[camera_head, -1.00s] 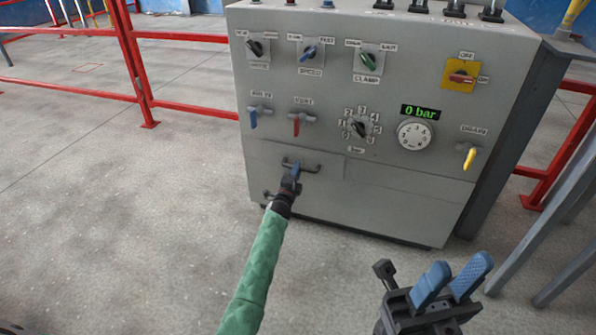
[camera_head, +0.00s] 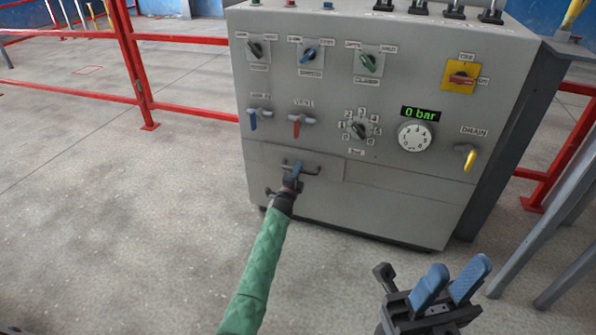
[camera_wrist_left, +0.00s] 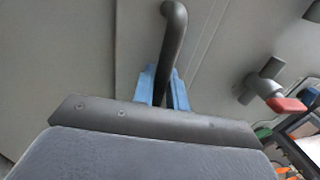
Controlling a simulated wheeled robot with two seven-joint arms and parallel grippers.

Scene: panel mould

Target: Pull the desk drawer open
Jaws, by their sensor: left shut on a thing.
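The desk drawer (camera_head: 266,166) is a grey panel low on the left of the grey control desk. Its dark bar handle (camera_head: 312,171) sits on its front; the handle also shows in the left wrist view (camera_wrist_left: 172,45). My left gripper (camera_head: 298,169) is at the handle, its blue fingers on both sides of the bar and shut on it; the fingers also show in the left wrist view (camera_wrist_left: 162,88). The drawer front looks about flush with the desk. My right gripper (camera_head: 447,288) is at the lower right, empty, its blue fingers apart.
Above the drawer are several knobs, a blue lever (camera_head: 253,119), a red lever (camera_head: 297,126) and a 0 bar display (camera_head: 420,114). A yellow drain lever (camera_head: 469,160) is at the right. Red railings (camera_head: 140,70) stand behind. The floor before the desk is clear.

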